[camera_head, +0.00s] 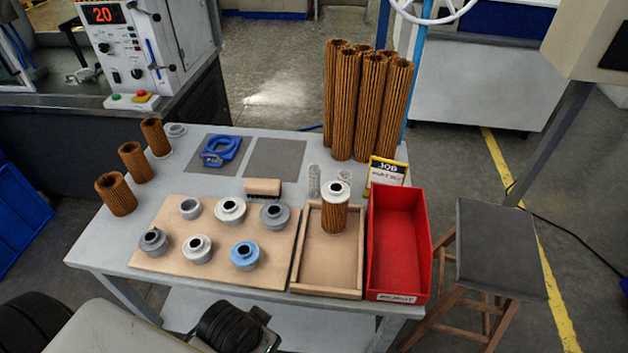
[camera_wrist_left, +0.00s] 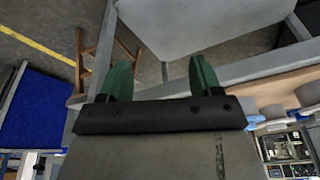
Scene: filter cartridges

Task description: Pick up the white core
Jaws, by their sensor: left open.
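Two small whitish mesh cylinders stand at the back of the table, behind the wooden tray. The left one (camera_head: 314,181) is in plain view. The right one (camera_head: 344,176) is partly hidden behind a white-capped brown cartridge (camera_head: 335,212). I cannot tell which is the white core. My left gripper (camera_wrist_left: 160,78) shows in the left wrist view with two green fingers apart and nothing between them. It is away from the cylinders, near the table's edge. My right gripper is not in view.
The wooden tray (camera_head: 313,285) holds the capped cartridge. A red bin (camera_head: 396,240) is on its right. A board (camera_head: 170,257) with several end caps is on its left. A brush (camera_head: 263,187), a blue tool (camera_head: 221,151) and tall pleated cartridges (camera_head: 374,105) are behind. A stool (camera_head: 500,250) stands right.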

